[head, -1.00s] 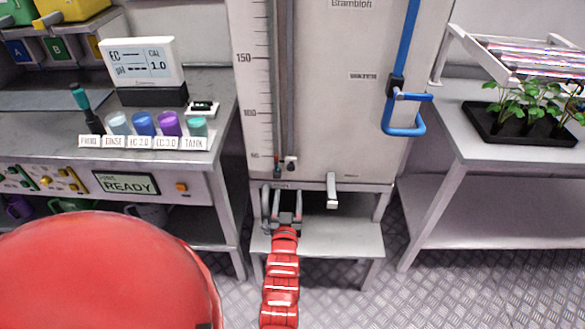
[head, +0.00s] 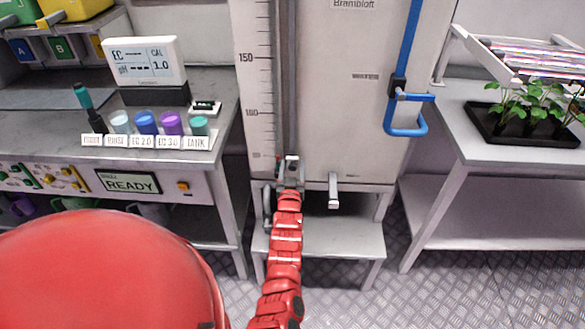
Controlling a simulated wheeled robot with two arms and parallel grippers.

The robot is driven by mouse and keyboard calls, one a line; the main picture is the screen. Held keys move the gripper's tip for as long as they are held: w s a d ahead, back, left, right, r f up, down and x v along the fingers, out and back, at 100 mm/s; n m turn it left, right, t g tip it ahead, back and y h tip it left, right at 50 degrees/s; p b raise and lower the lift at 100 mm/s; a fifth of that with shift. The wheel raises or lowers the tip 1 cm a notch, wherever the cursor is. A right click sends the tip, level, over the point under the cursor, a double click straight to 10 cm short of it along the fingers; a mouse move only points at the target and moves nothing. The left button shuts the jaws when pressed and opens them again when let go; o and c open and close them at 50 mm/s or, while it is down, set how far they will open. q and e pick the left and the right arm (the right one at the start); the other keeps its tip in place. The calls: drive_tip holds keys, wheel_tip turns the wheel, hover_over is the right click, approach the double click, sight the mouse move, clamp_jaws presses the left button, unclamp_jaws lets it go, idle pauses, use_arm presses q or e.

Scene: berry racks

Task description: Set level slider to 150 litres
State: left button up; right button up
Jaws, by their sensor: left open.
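The tall white tank (head: 350,110) has a level scale (head: 257,90) on its left front, with 150 near the top of the view and 100 lower down. A grey vertical rail (head: 284,80) runs beside the scale. The level slider sits at the rail's low end, well below the 100 mark. It is mostly hidden by my left gripper (head: 289,168); a small red and green piece (head: 278,161) shows beside it. My left gripper is open, in front of the slider; I cannot tell if it touches. My right gripper is not in view.
A blue pipe (head: 406,118) stands out from the tank's right side, and a small grey tap (head: 333,190) sits below the tank. The left bench holds several cups and a meter (head: 145,60). A plant tray (head: 527,135) stands on the right bench.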

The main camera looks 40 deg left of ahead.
use_arm(q)
drive_tip(key=shift+c, duration=0.3)
drive_tip(key=c, duration=0.9)
clamp_jaws()
drive_tip(key=shift+d, duration=0.1)
